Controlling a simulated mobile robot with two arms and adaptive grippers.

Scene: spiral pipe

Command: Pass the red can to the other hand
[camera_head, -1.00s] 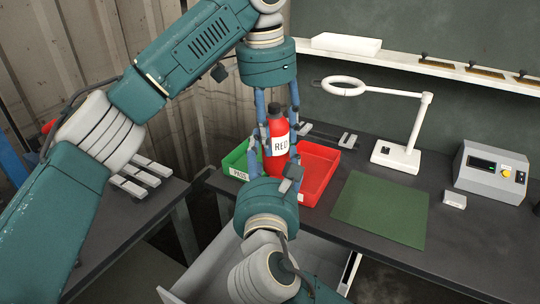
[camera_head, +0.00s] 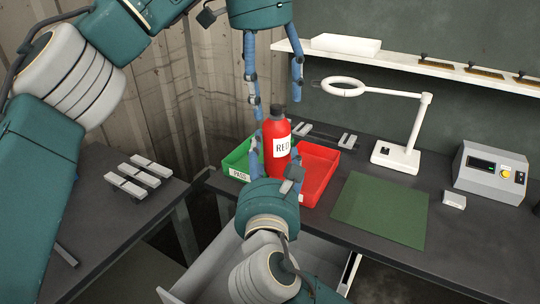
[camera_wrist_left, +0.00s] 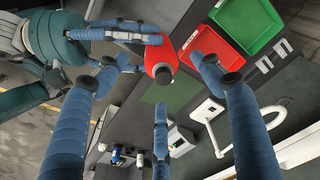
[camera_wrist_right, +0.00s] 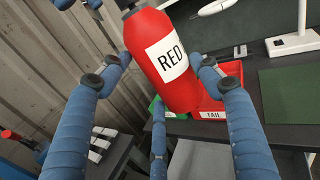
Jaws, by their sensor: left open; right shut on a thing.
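The red can (camera_head: 276,140) is a bottle-shaped red container with a dark cap and a white RED label. My right gripper (camera_head: 273,170) is shut on it from below and holds it upright in the air. In the right wrist view the can (camera_wrist_right: 160,60) sits between the blue fingers. My left gripper (camera_head: 273,88) is above the can, its fingers spread wide and empty. In the left wrist view the can (camera_wrist_left: 160,58) shows from its cap end, beyond the open fingers and apart from them.
A green bin (camera_head: 238,158) and a red bin (camera_head: 325,160) stand on the dark workbench (camera_head: 470,235) behind the can. A white ring lamp (camera_head: 398,155), a green mat (camera_head: 382,208) and a grey meter box (camera_head: 490,172) are to the right. A side table (camera_head: 130,225) is at left.

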